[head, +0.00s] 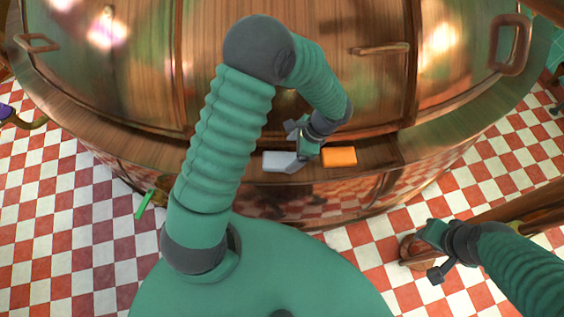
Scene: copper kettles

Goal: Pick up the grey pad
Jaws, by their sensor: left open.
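The grey pad (277,161) is a light grey block lying on the copper ledge at the middle of the head view. My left gripper (297,147) is open just to the right of the pad, with one finger over or against the pad's right end. I cannot tell whether they touch. That finger hides part of the pad's right side. My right gripper (432,254) is at the lower right, far from the pad, with its fingers apart and nothing seen between them.
An orange pad (340,157) lies on the ledge close to the right of my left gripper. A large copper kettle (150,60) with handles rises behind the ledge. A green object (144,204) is at the left. Red and white checked floor surrounds the kettle.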

